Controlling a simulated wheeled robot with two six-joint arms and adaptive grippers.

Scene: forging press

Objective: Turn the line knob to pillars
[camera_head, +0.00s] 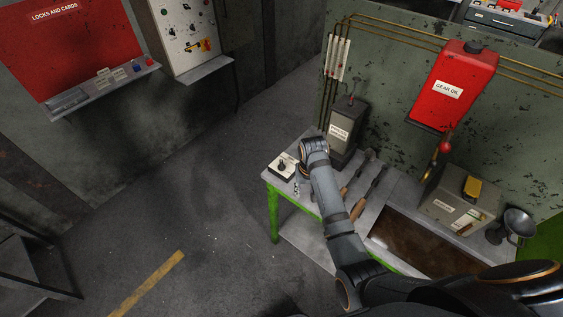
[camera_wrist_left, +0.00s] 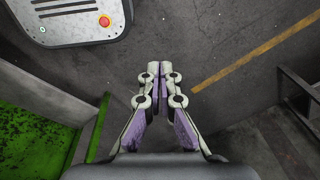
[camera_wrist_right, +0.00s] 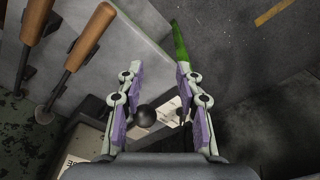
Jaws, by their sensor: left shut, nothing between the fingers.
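A small white box with a black knob (camera_head: 282,165) on top sits at the left corner of the bench. My right gripper (camera_head: 297,187) is low at this corner, close beside the box, and mostly hidden by my wrist. In the right wrist view it is open (camera_wrist_right: 157,72). A round black ball (camera_wrist_right: 145,116) shows between its fingers, in front of a pale labelled plate (camera_wrist_right: 168,108); I cannot tell if they touch it. The knob's setting and lettering are too small to read. My left gripper (camera_wrist_left: 160,70) is shut and empty above the floor, away from the bench.
Wooden-handled tools (camera_head: 365,186) lie to the right. A red gear oil tank (camera_head: 454,85) hangs on the wall. A grey box (camera_head: 458,199) and funnel (camera_head: 512,226) are farther right. Floor left of the bench is clear.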

